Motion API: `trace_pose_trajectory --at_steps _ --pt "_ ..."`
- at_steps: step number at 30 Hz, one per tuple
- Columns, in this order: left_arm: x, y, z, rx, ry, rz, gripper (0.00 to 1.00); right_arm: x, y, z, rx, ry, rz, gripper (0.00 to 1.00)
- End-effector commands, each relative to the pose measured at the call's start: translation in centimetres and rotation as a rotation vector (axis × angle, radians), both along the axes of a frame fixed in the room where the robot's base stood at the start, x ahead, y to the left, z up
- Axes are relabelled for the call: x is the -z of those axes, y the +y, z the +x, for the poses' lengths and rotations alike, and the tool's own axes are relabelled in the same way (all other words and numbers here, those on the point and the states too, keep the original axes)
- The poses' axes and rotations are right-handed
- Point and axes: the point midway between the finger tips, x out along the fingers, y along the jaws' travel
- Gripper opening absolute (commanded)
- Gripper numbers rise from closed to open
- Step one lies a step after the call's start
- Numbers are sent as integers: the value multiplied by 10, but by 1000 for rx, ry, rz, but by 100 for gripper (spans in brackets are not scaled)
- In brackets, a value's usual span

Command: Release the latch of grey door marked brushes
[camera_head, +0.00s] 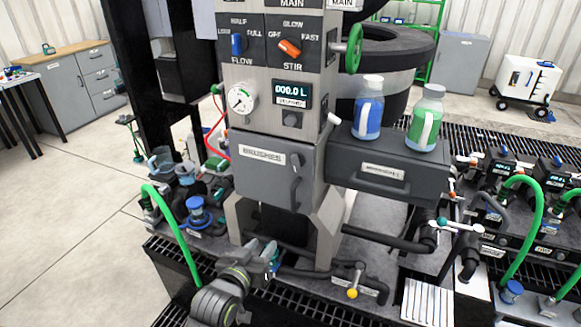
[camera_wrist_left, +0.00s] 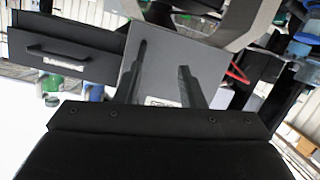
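The grey door (camera_head: 258,175) marked BRUSHES is on the front of the central column and looks shut. Its dark latch and handle (camera_head: 296,178) are along its right edge. My left gripper (camera_head: 272,258) is below the door, apart from it and low in front of the column base. In the left wrist view, my gripper's two fingers (camera_wrist_left: 162,57) stand apart with nothing between them. The grey door (camera_wrist_left: 165,70) shows behind them, its label partly hidden by the gripper. My right gripper does not show.
A dark drawer (camera_head: 387,170) juts out right of the door, with a blue bottle (camera_head: 368,112) and a green bottle (camera_head: 423,122) on top. A green hose (camera_head: 172,228) arches at left. Pipes and a yellow-knobbed valve (camera_head: 354,285) are low at right.

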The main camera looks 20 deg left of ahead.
Motion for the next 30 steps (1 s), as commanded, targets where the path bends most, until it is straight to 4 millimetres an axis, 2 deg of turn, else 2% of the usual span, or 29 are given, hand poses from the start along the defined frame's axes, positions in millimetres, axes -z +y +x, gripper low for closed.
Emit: trace_pose_trajectory --at_steps 1,3,6,9,13,17,30 --pt "-41 -3 -2 4 -57 -11 35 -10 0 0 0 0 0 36" --pt "-79 -6 -7 9 -120 -24 35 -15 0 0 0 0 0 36" --pt "-118 -10 -15 16 -185 -37 35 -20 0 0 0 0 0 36" --pt "-139 -12 -20 20 -221 -47 35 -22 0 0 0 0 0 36" --pt "-148 -13 -19 22 -237 -49 35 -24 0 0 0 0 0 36" --pt "-149 -13 -6 22 -237 -48 35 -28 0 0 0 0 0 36" --pt "-149 -14 69 23 -236 -47 35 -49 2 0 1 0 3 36"
